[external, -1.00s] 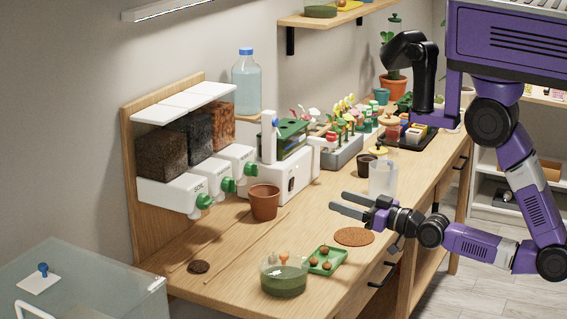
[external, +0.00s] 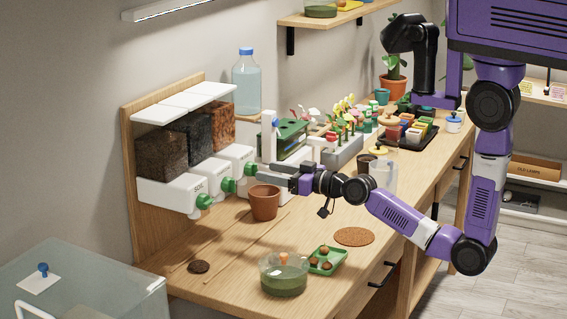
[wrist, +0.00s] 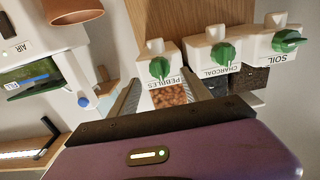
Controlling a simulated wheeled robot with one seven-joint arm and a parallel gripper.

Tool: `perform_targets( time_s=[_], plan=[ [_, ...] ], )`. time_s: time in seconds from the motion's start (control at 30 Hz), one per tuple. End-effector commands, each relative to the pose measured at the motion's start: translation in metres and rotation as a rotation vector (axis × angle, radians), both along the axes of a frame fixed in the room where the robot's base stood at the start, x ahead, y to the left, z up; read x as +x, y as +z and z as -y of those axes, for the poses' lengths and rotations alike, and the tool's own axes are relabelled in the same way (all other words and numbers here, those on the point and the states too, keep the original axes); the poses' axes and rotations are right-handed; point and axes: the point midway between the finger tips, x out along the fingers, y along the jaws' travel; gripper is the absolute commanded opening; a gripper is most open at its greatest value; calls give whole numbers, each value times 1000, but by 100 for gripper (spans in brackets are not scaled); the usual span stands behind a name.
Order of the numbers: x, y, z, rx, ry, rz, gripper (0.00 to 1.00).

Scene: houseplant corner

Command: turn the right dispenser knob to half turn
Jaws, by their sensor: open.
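The right dispenser is the pebbles one, with a green knob (external: 250,169) on its white front. In the wrist view, which is upside down, this knob (wrist: 159,68) sits above the PEBBLES label, its grip ridge roughly upright in the picture. My gripper (external: 259,174) is open, reaching left toward this knob. In the wrist view its two fingertips (wrist: 160,78) are spread to either side of the knob, with space on both sides. I cannot tell whether the tips reach past the knob's face. Nothing is held.
The charcoal knob (wrist: 223,54) and the soil knob (wrist: 288,41) are beside it. A terracotta pot (external: 264,203) stands on the bench just below my gripper. A white machine (external: 290,180) stands close behind. The bench front is mostly open around a cork mat (external: 354,236).

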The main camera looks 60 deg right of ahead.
Motion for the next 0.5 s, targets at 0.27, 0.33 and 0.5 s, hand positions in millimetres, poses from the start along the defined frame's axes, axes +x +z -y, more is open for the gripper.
perform_targets(
  time_s=[0.27, 0.33, 0.5],
  plan=[
    [36, 1, 0, 0, 0, 1, 56],
    [39, 1, 0, -1, 0, 1, 56],
    [42, 0, 0, -1, -1, 0, 56]
  ],
)
